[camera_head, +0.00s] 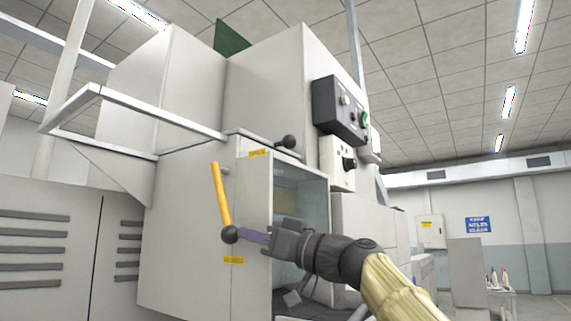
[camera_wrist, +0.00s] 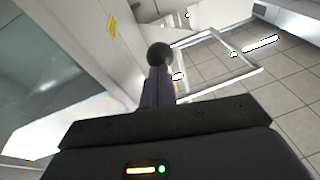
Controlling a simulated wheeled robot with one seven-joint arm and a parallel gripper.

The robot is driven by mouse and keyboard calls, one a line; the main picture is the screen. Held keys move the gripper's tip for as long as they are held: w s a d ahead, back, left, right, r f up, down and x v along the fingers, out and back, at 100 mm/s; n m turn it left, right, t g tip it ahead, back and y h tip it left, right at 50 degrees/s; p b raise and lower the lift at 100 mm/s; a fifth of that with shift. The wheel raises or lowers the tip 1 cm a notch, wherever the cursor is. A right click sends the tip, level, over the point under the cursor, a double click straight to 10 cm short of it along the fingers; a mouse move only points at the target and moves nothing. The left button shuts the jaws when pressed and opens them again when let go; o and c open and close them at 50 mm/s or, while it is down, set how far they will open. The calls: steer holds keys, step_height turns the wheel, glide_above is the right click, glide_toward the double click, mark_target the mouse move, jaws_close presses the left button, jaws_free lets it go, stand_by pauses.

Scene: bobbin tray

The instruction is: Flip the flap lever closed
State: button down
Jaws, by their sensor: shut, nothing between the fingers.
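The flap lever (camera_head: 220,195) is a yellow bar on the front of the pale machine. It runs down, slightly tilted, to a black ball knob (camera_head: 229,235) at its lower end. My gripper (camera_head: 243,236) comes from the right with its purple-grey fingers shut and empty. Its fingertips are at the knob in the head view; I cannot tell if they touch it. In the wrist view the fingers (camera_wrist: 158,86) point at the black knob (camera_wrist: 160,54), which shows just beyond their tips. The yellow bar is not clear there.
Yellow labels sit above (camera_head: 257,153) and below (camera_head: 234,260) the lever. A second black knob (camera_head: 289,141) stands over the open machine bay (camera_head: 300,205). A white frame rail (camera_head: 150,112) juts out at the upper left. A control box (camera_head: 340,110) is at the upper right.

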steer(key=shift+w+a+f, duration=0.15)
steer(key=shift+a+f, duration=0.05)
stand_by(0.5)
steer(key=b+v, duration=0.4)
steer(key=v, duration=0.3)
steer(key=shift+d, duration=0.2)
steer(key=shift+w, duration=0.1)
